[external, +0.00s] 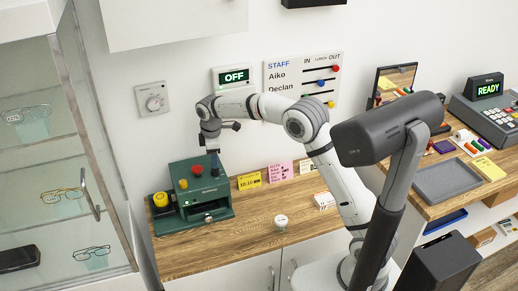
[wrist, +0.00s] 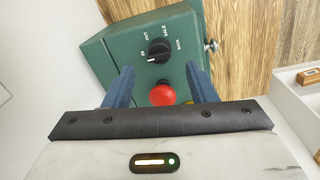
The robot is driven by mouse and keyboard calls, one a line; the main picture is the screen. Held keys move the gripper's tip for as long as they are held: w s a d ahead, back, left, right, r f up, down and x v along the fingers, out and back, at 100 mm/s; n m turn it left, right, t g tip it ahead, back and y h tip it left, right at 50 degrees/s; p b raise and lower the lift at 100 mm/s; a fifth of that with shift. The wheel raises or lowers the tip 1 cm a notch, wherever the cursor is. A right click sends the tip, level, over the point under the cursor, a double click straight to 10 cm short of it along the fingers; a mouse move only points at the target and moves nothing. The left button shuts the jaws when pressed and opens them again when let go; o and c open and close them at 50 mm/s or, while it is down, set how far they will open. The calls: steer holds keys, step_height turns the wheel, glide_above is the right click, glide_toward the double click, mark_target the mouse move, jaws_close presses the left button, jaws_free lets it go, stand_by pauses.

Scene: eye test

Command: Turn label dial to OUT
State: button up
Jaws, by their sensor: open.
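A green machine (external: 203,192) stands on the wooden counter in the external view. Its top face (wrist: 118,48) shows in the wrist view. The black label dial (wrist: 158,51) on that face has the labels IN, OUT, SALE and BACK around it. Its pale pointer mark seems to lie at the lower left, nearest IN. A red button (wrist: 163,94) sits below the dial. My gripper (wrist: 160,70) is open and empty, its blue fingers on either side, the dial just beyond the tips. In the external view my gripper (external: 213,158) hangs over the machine and seems to hide the dial.
A glass cabinet (external: 65,150) is close on the left. The front counter is mostly clear.

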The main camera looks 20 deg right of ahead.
mark_target(215, 171)
steer(key=f, duration=0.5)
steer(key=shift+w+f+p, duration=0.2)
steer(key=shift+f+p, duration=0.1)
steer(key=shift+f, duration=0.05)
steer(key=shift+c, duration=0.4)
steer(key=c, duration=0.8)
steer(key=shift+c, duration=0.2)
steer(key=shift+m, duration=0.4)
steer(key=m, duration=1.1)
steer(key=shift+m, duration=0.3)
